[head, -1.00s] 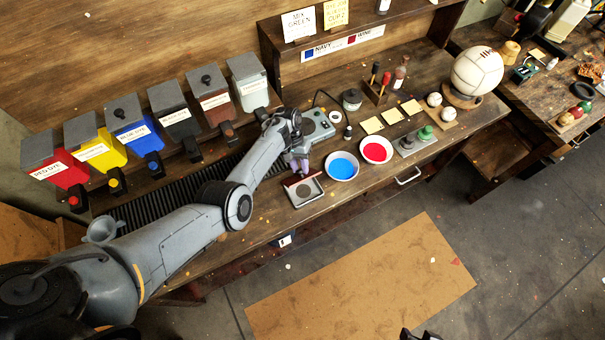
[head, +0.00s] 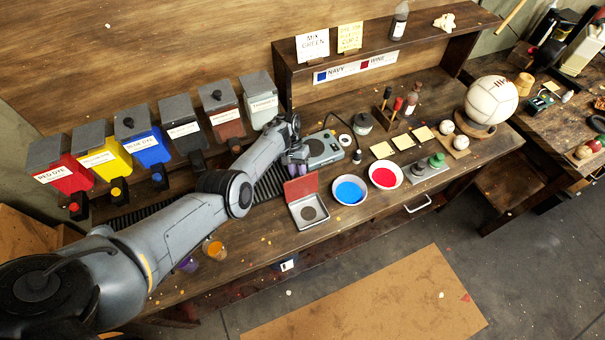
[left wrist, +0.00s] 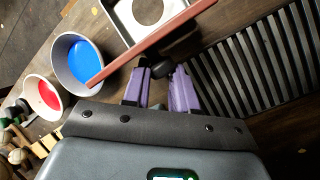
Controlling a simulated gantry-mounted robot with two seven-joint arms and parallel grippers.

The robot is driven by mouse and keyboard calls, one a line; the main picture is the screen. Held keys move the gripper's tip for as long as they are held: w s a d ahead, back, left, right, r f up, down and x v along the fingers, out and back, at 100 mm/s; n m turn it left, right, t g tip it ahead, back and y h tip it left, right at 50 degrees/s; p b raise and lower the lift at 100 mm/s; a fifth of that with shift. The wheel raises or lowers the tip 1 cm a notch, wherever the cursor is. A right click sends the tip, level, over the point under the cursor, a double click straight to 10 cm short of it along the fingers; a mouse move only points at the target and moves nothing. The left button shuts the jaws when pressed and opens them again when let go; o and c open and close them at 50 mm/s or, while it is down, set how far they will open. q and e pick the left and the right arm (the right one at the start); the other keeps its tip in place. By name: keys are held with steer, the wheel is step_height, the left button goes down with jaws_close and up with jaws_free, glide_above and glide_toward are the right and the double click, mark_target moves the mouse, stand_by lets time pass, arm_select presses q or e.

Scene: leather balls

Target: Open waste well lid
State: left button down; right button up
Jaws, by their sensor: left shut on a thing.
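The waste well is a small square grey box (head: 296,218) on the bench front, with a dark round hole inside. Its red-brown lid (head: 301,187) stands raised along the back edge. In the left wrist view the lid (left wrist: 150,46) shows nearly edge-on, beside the well's light rim (left wrist: 127,20). My left gripper (head: 297,163) is behind the lid. In the left wrist view its purple fingers (left wrist: 162,84) are shut on the lid's black knob (left wrist: 178,70). My right gripper is not in view.
A blue bowl (head: 350,190) and a red bowl (head: 385,175) stand right of the well. A ribbed black mat (head: 270,183) lies behind my left arm. Several dye bins (head: 148,143) line the back. A small cup of orange (head: 214,249) stands near the front edge.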

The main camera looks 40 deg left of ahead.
arm_select(q)
steer(key=shift+s+a+f, duration=0.15)
steer(key=shift+s+f, duration=0.15)
steer(key=shift+f, duration=0.05)
steer(key=c, duration=1.3)
jaws_free()
steer(key=o, duration=0.5)
steer(key=shift+s+a, duration=0.1)
steer(key=shift+s, duration=0.1)
steer(key=shift+c, duration=0.2)
steer(key=shift+w+r, duration=0.1)
steer(key=shift+r, duration=0.05)
steer(key=v, duration=1)
steer(key=shift+r+p, duration=0.35)
steer(key=shift+p, duration=0.1)
steer(key=shift+w+a, duration=0.15)
steer(key=shift+a, duration=0.05)
